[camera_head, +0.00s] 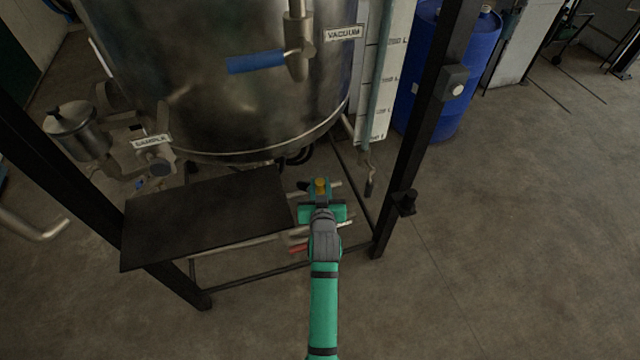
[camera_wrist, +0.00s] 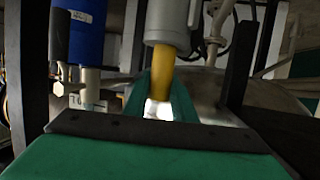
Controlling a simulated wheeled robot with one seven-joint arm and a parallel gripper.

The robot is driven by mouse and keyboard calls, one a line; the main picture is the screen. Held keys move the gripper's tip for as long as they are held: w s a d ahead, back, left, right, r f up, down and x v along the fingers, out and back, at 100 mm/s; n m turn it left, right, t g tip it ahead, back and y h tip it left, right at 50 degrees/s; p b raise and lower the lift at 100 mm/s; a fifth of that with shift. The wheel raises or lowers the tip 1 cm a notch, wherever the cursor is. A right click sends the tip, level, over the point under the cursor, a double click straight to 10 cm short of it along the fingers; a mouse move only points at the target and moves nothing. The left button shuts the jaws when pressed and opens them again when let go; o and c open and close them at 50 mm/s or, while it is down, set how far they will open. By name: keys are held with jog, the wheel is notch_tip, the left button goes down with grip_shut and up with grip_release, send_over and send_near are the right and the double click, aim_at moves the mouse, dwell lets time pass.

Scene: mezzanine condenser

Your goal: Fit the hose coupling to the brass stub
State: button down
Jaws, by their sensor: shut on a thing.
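My gripper (camera_head: 320,192) is low beside the dark plate, under the right side of the steel vessel. Its green jaws are shut around a yellow, brass-coloured piece (camera_head: 321,185). In the wrist view this yellow piece (camera_wrist: 162,72) stands between the jaws (camera_wrist: 160,98), right below a grey cylinder (camera_wrist: 168,22). I cannot tell whether the yellow piece is the coupling or the stub, or whether it touches the grey cylinder. A blue-grey hose (camera_head: 379,85) hangs along the level scale, with a dark end (camera_head: 370,186) right of my gripper.
The steel vessel (camera_head: 220,95) hangs in a black frame, whose right post (camera_head: 405,170) stands close to my arm. A dark plate (camera_head: 205,220) lies to the left. Pipes and a red handle (camera_head: 298,248) are near the gripper. A blue drum (camera_head: 450,70) stands behind.

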jog(key=shift+f, duration=0.35)
jog(key=c, duration=1.6)
grip_release()
jog(key=shift+d, duration=0.1)
jog(key=shift+o, duration=1.1)
jog(key=shift+s, duration=0.1)
jog(key=v, duration=1)
jog(key=shift+s+r, duration=0.2)
jog(key=shift+s, duration=0.15)
